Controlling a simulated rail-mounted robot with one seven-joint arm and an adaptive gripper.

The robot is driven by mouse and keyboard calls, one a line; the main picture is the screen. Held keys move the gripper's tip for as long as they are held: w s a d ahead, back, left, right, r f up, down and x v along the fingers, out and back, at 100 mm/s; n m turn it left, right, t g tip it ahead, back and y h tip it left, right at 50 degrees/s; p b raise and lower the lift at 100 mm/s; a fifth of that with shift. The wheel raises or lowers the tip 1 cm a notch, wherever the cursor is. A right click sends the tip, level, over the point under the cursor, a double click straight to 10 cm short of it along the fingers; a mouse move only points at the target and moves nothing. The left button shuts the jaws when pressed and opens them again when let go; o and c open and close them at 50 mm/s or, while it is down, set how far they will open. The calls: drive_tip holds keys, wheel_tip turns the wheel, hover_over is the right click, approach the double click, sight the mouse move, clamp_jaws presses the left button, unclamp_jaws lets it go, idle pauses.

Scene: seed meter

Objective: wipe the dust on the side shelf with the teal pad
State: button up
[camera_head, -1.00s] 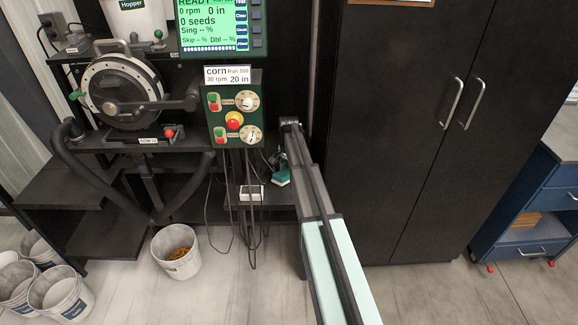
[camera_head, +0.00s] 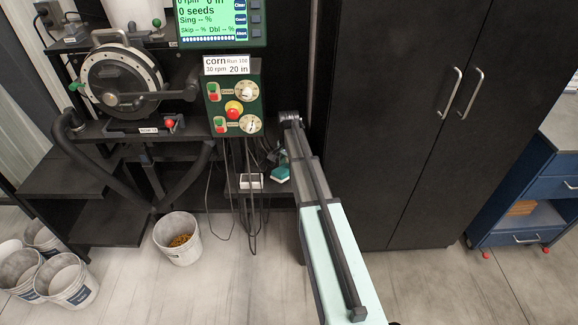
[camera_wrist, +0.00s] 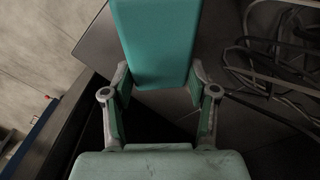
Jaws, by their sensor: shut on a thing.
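The teal pad (camera_wrist: 155,45) fills the top middle of the wrist view, and my gripper (camera_wrist: 160,95) is shut on its near end. In the head view the pad (camera_head: 281,173) is a small teal patch at the dark shelf (camera_head: 272,198) below the control box. My gripper is mostly hidden there behind my arm and cables. In the wrist view the dark shelf surface (camera_wrist: 96,42) lies beneath the pad. I cannot tell whether they touch. I cannot make out dust in either view.
Loose cables (camera_wrist: 275,60) lie right of the pad. A white block (camera_head: 251,181) sits on the shelf to its left. The control box (camera_head: 233,97) hangs above. A tall black cabinet (camera_head: 400,130) stands close on the right. Buckets (camera_head: 178,240) stand on the floor.

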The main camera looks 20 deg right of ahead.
drive_tip(key=shift+r+p, duration=1.2)
drive_tip(key=shift+r, duration=1.25)
drive_tip(key=w+d+r+n+t+b, duration=0.1)
drive_tip(key=w+d+r+n+t, duration=0.2)
drive_tip(key=w+n, duration=0.6)
drive_tip(key=shift+w+r+b, duration=0.35)
drive_tip(key=shift+w+r, duration=0.4)
drive_tip(key=shift+w, duration=0.2)
drive_tip(key=shift+f, duration=0.3)
drive_tip(key=shift+f+b, duration=1.3)
drive_tip(key=shift+f, duration=0.9)
drive_tip(key=shift+a, duration=0.1)
